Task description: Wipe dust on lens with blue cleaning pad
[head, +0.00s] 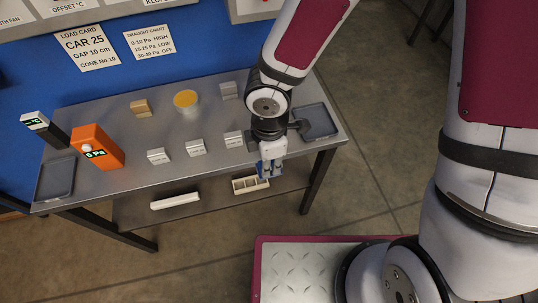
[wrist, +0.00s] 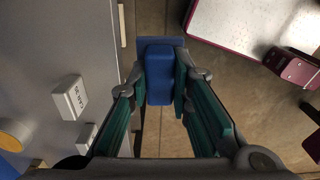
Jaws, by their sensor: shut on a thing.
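My gripper (head: 268,167) is shut on the blue cleaning pad (wrist: 159,76), which sits between its two fingers in the wrist view. The pad shows only as small blue patches at the fingertips in the head view. My gripper points down at the front edge of the metal table, toward its right end. In the wrist view the pad appears over the floor just off the table edge. An orange meter (head: 97,148) reading in Pa stands at the table's left, with a round pale spot on its front. I cannot tell whether this spot is the lens. No dust can be made out.
The table (head: 120,118) bears several small grey blocks, a tan block (head: 141,107), a cup with yellow contents (head: 186,99), a dark handheld device (head: 45,129) and a dark tray (head: 317,122) at right. A lower shelf holds a divided cream box (head: 250,184).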

